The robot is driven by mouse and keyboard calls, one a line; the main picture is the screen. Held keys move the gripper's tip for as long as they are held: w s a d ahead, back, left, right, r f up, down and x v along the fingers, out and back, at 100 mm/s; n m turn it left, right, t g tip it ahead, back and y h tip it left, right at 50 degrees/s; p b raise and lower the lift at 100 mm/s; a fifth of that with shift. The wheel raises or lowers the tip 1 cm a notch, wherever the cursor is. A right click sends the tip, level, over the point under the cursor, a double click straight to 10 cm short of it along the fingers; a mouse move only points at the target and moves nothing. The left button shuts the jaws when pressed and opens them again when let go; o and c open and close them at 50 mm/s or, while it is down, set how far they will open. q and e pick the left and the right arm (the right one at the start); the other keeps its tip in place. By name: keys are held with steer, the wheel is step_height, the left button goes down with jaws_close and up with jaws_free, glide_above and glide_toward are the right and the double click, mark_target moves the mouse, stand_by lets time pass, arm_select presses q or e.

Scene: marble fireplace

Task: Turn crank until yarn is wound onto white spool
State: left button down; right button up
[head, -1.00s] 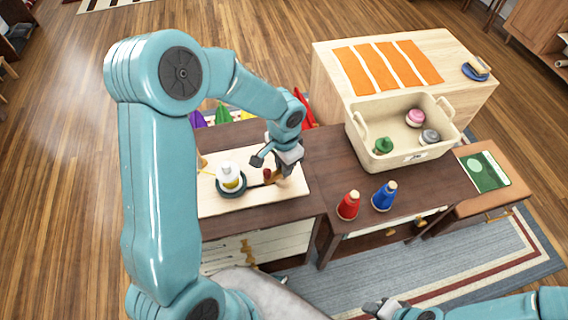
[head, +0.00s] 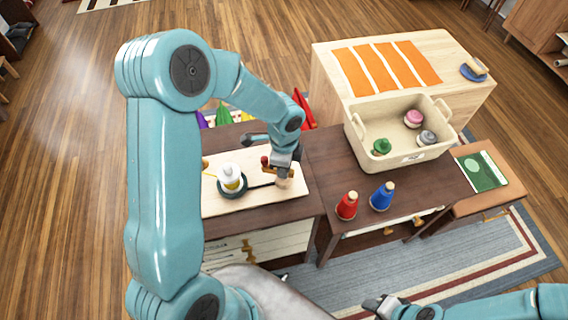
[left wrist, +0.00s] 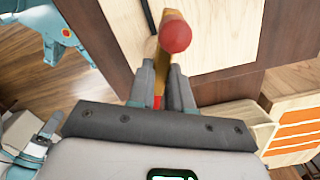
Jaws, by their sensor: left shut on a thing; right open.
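The white spool (head: 232,172) stands upright on a dark round base (head: 232,190) on a pale board (head: 215,205). Some yellow shows low on the spool, and a thin yellow strand lies to its left. The crank, with its red knob (head: 265,160), is at the board's right side; a dark bar runs from it toward the spool. My left gripper (head: 280,166) is shut on the crank, whose wooden arm (left wrist: 160,62) and red knob (left wrist: 175,36) show between the fingers in the left wrist view. My right gripper (head: 377,305) is open and empty at the bottom, away from the table.
A red cone spool (head: 346,207) and a blue one (head: 381,197) stand on the dark table (head: 335,170) to the right. A cream bin (head: 408,150) with green, pink and grey spools stands behind them. Orange strips (head: 385,65) lie on a wooden cabinet.

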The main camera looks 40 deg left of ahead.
arm_select(q)
steer(key=shift+w+r+m, duration=0.1)
steer(key=shift+r+m, duration=0.05)
steer(key=shift+m, duration=0.45)
steer(key=c, duration=1.1)
jaws_free()
steer(key=shift+o, duration=0.3)
step_height(320, 180, up, 16)
steer(key=p, duration=0.1)
steer(key=shift+r, duration=0.15)
